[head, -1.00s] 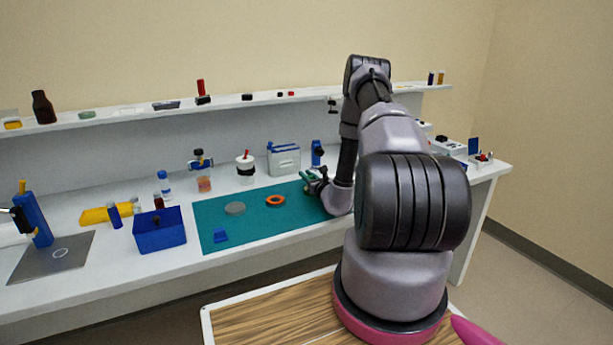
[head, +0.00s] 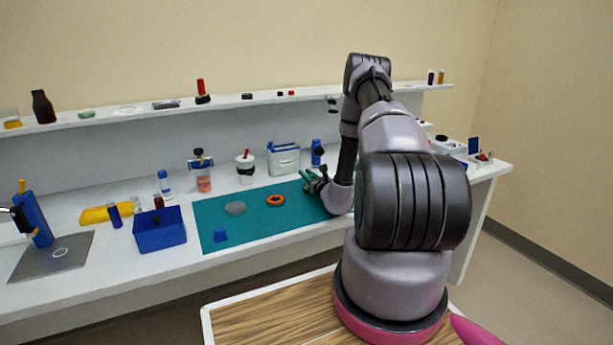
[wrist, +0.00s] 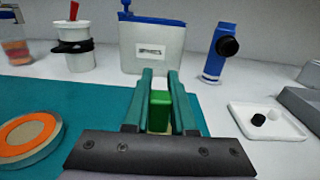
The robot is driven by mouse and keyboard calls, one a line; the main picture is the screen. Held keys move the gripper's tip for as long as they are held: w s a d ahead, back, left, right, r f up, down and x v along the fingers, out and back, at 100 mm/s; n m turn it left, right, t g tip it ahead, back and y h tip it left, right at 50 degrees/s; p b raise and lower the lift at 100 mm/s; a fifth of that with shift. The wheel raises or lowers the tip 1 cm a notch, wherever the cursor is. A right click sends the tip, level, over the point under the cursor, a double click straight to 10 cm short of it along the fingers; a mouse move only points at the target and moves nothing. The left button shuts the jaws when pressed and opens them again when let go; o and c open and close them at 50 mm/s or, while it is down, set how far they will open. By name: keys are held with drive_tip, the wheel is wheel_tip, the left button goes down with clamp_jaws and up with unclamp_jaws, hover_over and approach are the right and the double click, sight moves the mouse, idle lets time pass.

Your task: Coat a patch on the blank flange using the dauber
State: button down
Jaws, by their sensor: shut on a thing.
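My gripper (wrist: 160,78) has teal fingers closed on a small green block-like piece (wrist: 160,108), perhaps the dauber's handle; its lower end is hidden. In the head view my gripper (head: 311,181) is over the right part of the teal mat (head: 262,226). A flat grey disc (head: 235,208), likely the blank flange, lies on the mat left of my gripper. Between them lies an orange ring (head: 275,200), which shows a tan-grey centre in the wrist view (wrist: 14,133). The grey disc cannot be told apart in the wrist view.
Behind the mat stand a white cup with a red stick (head: 245,168), a white canister with a blue lid (head: 284,160) and a blue bottle (head: 316,152). A blue bin (head: 160,236) stands left. A white tray (wrist: 267,124) lies right of my gripper.

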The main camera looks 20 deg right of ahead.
wheel_tip(320, 180, up, 7)
drive_tip(key=shift+f, duration=0.15)
idle(0.5)
idle(0.5)
